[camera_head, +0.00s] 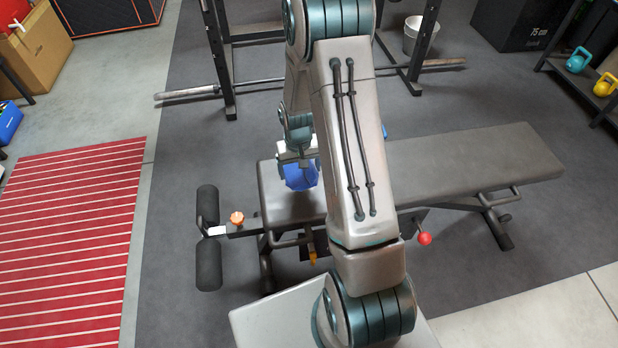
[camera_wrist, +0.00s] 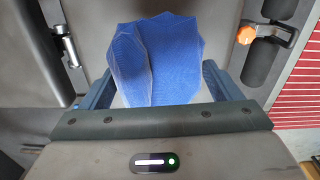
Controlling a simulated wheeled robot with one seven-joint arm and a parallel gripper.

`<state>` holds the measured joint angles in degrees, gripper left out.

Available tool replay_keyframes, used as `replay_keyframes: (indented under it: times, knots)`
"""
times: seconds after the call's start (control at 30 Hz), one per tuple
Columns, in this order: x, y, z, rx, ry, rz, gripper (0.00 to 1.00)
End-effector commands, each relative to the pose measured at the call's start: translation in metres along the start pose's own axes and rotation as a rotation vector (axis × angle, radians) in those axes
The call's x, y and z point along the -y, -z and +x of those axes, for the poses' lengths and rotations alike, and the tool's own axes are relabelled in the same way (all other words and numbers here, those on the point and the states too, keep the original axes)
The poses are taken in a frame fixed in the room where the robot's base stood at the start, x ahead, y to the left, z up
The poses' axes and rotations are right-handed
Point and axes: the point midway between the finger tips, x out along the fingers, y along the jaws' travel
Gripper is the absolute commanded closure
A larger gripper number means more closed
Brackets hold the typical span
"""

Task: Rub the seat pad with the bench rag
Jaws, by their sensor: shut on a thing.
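The bench rag (camera_head: 301,177) is a blue cloth, bunched up, at the seat pad in the head view. It also fills the top middle of the wrist view (camera_wrist: 155,60). My gripper (camera_head: 300,158) points down and is shut on the rag; in the wrist view its fingers stand on both sides of the cloth. The seat pad (camera_head: 277,203) is the short dark grey pad at the left end of the bench, partly hidden by my arm. The rag is over this pad; I cannot tell whether it touches it.
The long back pad (camera_head: 470,158) extends to the right. Leg rollers (camera_head: 208,205) and an orange knob (camera_head: 237,217) stand off the seat's left end. A red knob (camera_head: 424,239) sticks out in front. The rack's barbell (camera_head: 190,92) lies behind the bench.

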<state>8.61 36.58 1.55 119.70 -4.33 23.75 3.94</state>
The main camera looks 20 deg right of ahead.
Motion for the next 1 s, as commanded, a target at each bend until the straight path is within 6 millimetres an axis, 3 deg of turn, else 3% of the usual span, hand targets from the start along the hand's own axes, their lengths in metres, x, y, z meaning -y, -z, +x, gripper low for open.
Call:
replay_keyframes:
  times: [0.03, 0.33, 0.67, 1.0]
  knots:
    - [-0.005, 0.004, 0.013, -0.006, 0.001, 0.012, 0.34]
    - [-0.024, 0.006, 0.011, -0.002, 0.010, 0.055, 0.34]
    - [-0.028, 0.005, 0.010, 0.001, 0.015, 0.067, 0.34]
    - [-0.029, 0.005, 0.039, 0.001, 0.014, 0.068, 0.34]
